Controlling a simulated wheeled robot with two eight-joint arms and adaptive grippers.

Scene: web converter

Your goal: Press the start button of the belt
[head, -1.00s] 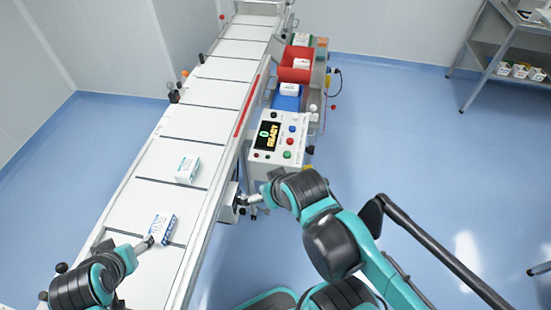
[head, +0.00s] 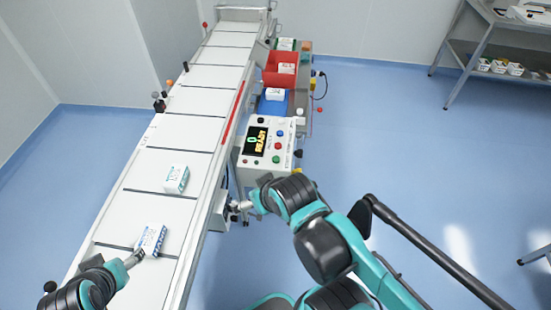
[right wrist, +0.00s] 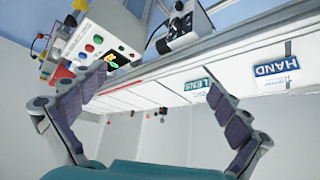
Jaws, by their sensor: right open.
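The white control panel (head: 270,125) stands at the right side of the belt (head: 177,128). Its display (head: 255,140) reads "0 READY". Beside the display are a red button, a blue button (head: 278,146) and a green button (head: 276,159); I read no labels on them. The panel also shows in the right wrist view (right wrist: 122,35). My right gripper (head: 240,206) is below the panel's near edge, by the belt's side, apart from the buttons. In the right wrist view its fingers (right wrist: 156,82) are spread and empty. My left gripper (head: 134,258) is over the belt; its fingers are too small to judge.
A white-and-blue box (head: 151,239) is right beside my left gripper; contact is unclear. A white-and-green box (head: 176,179) lies farther up the belt. Red (head: 281,70) and blue (head: 271,107) bins stand behind the panel.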

